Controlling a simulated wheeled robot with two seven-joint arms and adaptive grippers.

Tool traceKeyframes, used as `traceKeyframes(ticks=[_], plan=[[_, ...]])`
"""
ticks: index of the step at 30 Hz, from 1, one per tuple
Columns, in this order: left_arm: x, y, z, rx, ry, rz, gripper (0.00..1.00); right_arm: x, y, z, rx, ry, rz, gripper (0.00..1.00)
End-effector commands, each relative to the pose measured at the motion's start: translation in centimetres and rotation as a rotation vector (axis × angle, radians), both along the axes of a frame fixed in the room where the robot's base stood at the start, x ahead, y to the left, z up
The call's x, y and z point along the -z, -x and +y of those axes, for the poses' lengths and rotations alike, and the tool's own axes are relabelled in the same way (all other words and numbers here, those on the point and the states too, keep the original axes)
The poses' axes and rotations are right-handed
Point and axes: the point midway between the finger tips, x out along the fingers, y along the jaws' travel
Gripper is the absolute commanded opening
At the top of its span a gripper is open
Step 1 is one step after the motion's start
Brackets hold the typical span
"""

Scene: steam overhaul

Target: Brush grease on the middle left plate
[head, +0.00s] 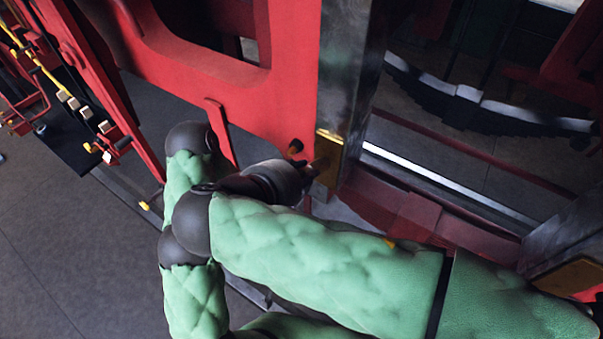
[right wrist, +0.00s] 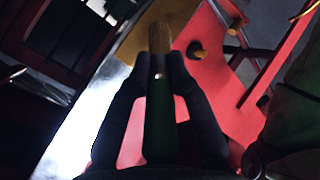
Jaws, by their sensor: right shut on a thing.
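My right gripper (right wrist: 160,85) is shut on a brush with a dark green handle (right wrist: 158,125) and pale brown bristles (right wrist: 162,36). The bristles point away from the gripper and overlap a brass-coloured plate (right wrist: 134,50) in the right wrist view; I cannot tell if they touch it. In the head view this plate (head: 328,150) sits on the lower end of a steel upright, with my right gripper (head: 308,172) just beside it, partly hidden by my arm. Grease cannot be made out on the plate. My left gripper is not in view.
The steel upright (head: 345,75) stands against a red frame (head: 200,55) with cut-outs. Another brass-coloured plate (head: 568,280) shows at lower right. A dark leaf spring (head: 465,105) lies behind the opening.

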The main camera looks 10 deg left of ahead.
Motion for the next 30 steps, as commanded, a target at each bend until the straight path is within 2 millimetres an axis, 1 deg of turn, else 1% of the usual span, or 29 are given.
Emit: traceKeyframes(ticks=[1, 6, 9, 16, 30], plan=[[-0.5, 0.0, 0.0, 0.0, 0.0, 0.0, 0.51, -0.7, 0.0, 0.0, 0.0, -0.001, -0.001, 0.0], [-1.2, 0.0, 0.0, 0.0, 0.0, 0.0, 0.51, -2.0, -0.1, 0.0, 0.0, -0.002, -0.001, 0.0], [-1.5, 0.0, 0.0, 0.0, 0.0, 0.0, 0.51, -2.6, -0.1, 0.0, 0.0, -0.001, -0.001, 0.0], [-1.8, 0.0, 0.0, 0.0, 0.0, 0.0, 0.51, -3.1, -0.1, 0.0, 0.0, -0.001, -0.001, 0.0], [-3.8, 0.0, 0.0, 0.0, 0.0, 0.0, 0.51, -6.5, -0.1, 0.0, 0.0, -0.002, -0.001, 0.0]])
